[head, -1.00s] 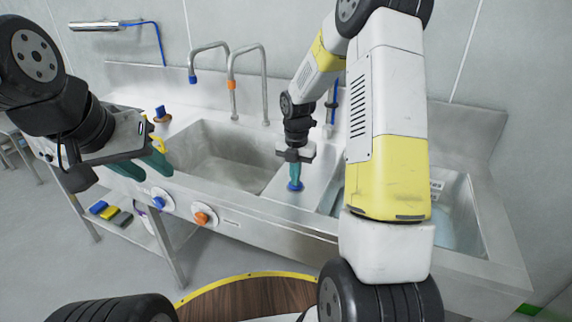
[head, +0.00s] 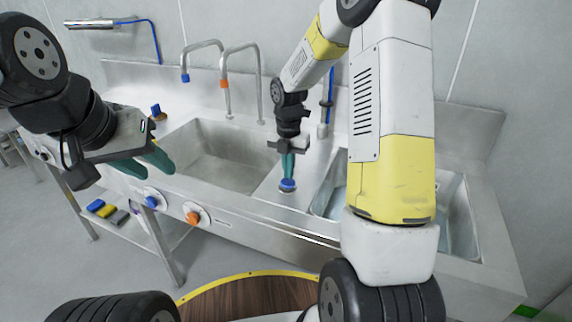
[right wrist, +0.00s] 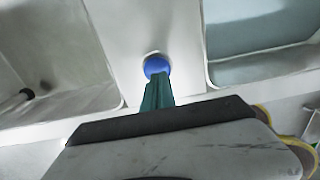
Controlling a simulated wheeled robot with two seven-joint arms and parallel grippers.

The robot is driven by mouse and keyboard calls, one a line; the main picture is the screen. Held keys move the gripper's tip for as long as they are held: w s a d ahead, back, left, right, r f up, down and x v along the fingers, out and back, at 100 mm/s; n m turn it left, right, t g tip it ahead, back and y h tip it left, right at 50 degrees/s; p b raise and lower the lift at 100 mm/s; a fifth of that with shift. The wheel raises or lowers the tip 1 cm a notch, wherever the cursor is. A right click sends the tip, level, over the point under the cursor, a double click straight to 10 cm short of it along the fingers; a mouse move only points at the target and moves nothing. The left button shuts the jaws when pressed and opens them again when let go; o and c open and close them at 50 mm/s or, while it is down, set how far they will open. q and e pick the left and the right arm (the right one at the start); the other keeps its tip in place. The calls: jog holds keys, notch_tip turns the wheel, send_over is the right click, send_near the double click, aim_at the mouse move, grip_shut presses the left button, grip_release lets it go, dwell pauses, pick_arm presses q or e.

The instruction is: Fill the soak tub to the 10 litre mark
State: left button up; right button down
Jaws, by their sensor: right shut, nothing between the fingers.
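My right gripper (head: 289,170) is shut and empty, pointing down at a blue round button (head: 288,183) with a pale collar on the steel ledge between the two basins. In the right wrist view its teal fingers overlap the near side of the blue button (right wrist: 156,65); I cannot tell whether they touch it. The right basin (head: 465,200) looks bluish inside, partly hidden by my right arm. No litre mark is readable, and I cannot tell which vessel is the soak tub. My left gripper (head: 148,162) is open and empty, in front of the sink's left end.
The left basin (head: 225,160) looks empty. Taps with a blue tip (head: 185,77) and an orange tip (head: 224,83) stand behind it. Blue (head: 151,201) and orange (head: 193,217) knobs are on the front panel. Coloured blocks (head: 108,211) lie on the lower shelf.

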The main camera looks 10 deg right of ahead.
aim_at(287, 182)
notch_tip(287, 182, up, 11)
jog(key=shift+w+a, duration=0.15)
dwell(0.4)
